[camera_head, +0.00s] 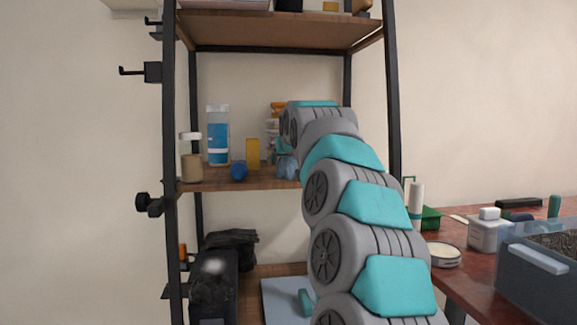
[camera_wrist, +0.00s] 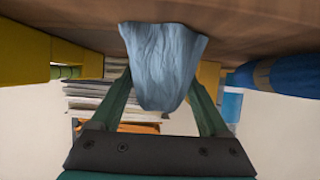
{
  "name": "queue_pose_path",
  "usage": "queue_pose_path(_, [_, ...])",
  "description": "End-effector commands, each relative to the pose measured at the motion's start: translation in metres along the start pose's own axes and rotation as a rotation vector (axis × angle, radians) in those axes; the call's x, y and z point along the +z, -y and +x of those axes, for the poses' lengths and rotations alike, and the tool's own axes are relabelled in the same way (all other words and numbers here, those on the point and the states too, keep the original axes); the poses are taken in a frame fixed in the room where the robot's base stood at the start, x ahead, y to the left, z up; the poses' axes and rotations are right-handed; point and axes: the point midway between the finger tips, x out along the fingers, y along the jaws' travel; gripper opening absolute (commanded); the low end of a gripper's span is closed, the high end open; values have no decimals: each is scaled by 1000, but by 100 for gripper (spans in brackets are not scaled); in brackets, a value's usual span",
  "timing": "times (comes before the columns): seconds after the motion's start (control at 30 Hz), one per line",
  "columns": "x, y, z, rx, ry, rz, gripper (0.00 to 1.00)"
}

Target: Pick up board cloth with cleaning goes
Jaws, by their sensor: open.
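A crumpled blue-grey cloth (camera_head: 287,168) sits on the middle shelf board (camera_head: 215,185), partly hidden by my arm. In the wrist view, where the shelf surface is along the top, the cloth (camera_wrist: 163,60) is in the middle. My gripper (camera_wrist: 160,82) is open, with one green finger on each side of the cloth. The cloth lies between the fingers, and I cannot tell whether they touch it. In the head view my arm hides most of the gripper.
A blue roll (camera_head: 238,171), a yellow box (camera_head: 253,153), a blue bottle (camera_head: 218,135) and a jar (camera_head: 191,160) stand left of the cloth. A stack of papers (camera_wrist: 95,100) is close to the left finger. Black posts (camera_head: 394,110) frame the shelf; a red-brown table is at right.

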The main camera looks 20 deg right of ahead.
Motion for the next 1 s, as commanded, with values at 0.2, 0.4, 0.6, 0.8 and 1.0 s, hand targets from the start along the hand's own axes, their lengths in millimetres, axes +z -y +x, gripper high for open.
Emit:
queue_pose_path(0.2, [0,0,17,-1,0,1,78])
queue_pose_path(0.4, [0,0,16,-1,-1,0,74])
queue_pose_path(0.6, [0,0,16,-1,-1,0,51])
queue_pose_path(0.8, [0,0,16,-1,-1,0,29])
queue_pose_path(1.0, [0,0,16,-1,-1,0,6])
